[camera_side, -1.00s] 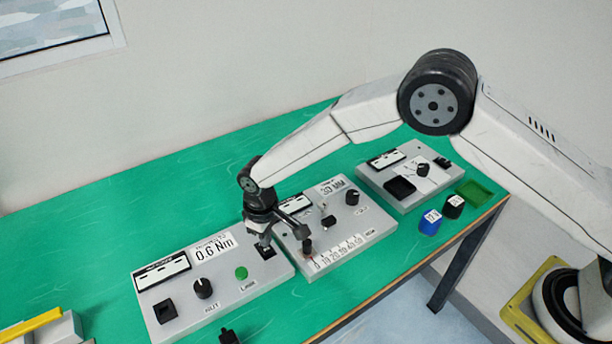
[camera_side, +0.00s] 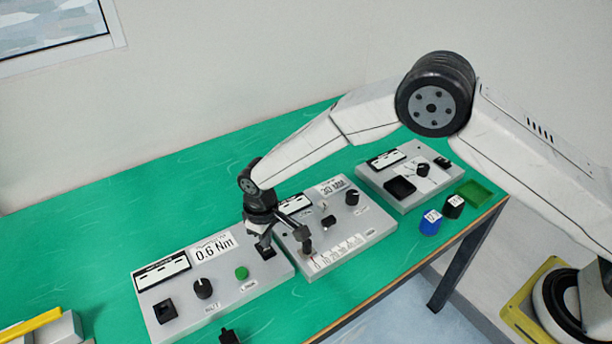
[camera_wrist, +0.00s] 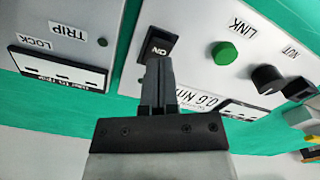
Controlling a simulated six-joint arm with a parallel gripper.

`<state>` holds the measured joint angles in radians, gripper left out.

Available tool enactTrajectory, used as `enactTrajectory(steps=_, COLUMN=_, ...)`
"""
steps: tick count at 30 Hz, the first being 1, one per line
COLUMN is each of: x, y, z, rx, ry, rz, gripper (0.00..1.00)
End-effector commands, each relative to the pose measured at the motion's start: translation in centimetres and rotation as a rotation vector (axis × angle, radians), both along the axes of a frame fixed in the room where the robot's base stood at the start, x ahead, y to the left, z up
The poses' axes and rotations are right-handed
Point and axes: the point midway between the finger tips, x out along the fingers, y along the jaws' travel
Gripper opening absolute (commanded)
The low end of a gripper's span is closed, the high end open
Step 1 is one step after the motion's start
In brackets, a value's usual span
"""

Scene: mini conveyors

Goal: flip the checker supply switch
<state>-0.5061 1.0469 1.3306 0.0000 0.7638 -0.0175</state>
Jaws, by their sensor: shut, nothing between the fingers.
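The checker is the grey box (camera_side: 217,309) with a 0.6 Nm display, at the front left in the side view. Its black rocker switch (camera_side: 267,253) sits at the box's right end, partly hidden by my gripper (camera_side: 264,243). In the wrist view the switch (camera_wrist: 160,44) shows a white ON mark, seen upside down. My gripper (camera_wrist: 157,62) is shut and empty, with its fingertips at the near edge of the switch, covering part of it. I cannot tell whether they touch it.
On the checker are a green LINK button (camera_wrist: 224,54) and a black knob (camera_side: 203,288). A second grey box (camera_side: 366,243) with a scale stands close on the right. A third box (camera_side: 431,181), a blue block (camera_side: 430,223) and a green tray (camera_side: 476,192) lie farther right.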

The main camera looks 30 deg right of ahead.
Motion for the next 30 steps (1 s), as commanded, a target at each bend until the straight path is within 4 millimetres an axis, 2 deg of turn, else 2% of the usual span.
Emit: enactTrajectory(steps=30, x=0.0, y=0.0, z=-1.1, rx=0.0, ry=0.0, rz=0.0, gripper=0.0)
